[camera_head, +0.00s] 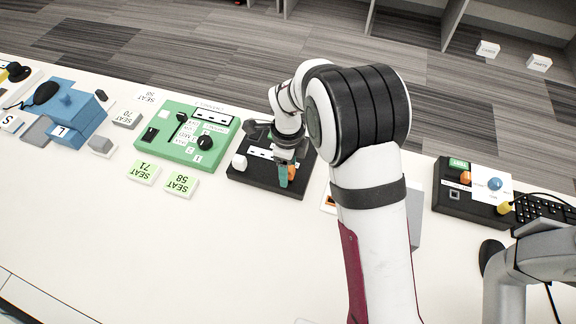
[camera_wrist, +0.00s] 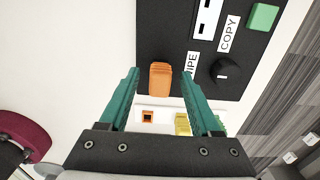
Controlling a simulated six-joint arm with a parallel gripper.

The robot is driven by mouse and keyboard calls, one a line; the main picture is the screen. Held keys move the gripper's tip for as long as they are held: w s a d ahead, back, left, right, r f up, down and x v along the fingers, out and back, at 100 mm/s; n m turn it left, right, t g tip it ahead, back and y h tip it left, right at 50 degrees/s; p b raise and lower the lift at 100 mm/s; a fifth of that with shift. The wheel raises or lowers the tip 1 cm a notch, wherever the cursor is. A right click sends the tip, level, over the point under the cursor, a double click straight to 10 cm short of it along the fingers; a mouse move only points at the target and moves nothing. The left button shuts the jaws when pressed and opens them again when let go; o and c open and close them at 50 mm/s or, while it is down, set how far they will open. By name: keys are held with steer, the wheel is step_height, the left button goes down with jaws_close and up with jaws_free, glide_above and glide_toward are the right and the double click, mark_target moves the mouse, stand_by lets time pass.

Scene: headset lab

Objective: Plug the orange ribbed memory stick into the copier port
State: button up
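The black copier (camera_head: 240,178) lies on the white table beneath my gripper in the head view. In the wrist view its panel (camera_wrist: 165,25) shows a white port plate (camera_wrist: 207,18), a dark knob, a green button and the word COPY. The orange ribbed memory stick (camera_wrist: 160,80) is at the panel's near edge; it also shows in part in the head view (camera_head: 292,172). I cannot tell whether it is seated in a port. My gripper (camera_wrist: 161,74) is open, its teal fingers on either side of the stick, with gaps visible. In the head view, my gripper (camera_head: 284,174) partly hides the stick.
A green panel box (camera_head: 180,155) stands left of the copier, with yellow-green seat tags (camera_head: 181,184) before it. A white holder with orange and yellow items (camera_wrist: 183,123) lies beside the copier. Another black box (camera_head: 450,205) is at right. The front table is clear.

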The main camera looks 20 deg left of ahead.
step_height(320, 180, up, 16)
stand_by(0.5)
steer(key=shift+f, duration=0.1)
steer(key=s+d+r+n, duration=0.3)
steer(key=s+d+r, duration=0.15)
steer(key=d, duration=0.45)
steer(key=s+d+f+n+y, duration=0.1)
steer(key=s+d+n, duration=0.3)
steer(key=s, duration=0.5)
steer(key=s+d+f+n, duration=0.2)
steer(key=s+d+n, duration=0.3)
steer(key=s, duration=0.5)
steer(key=shift+d+f+y, duration=0.3)
steer(key=shift+d+y, duration=0.1)
steer(key=shift+d, duration=0.65)
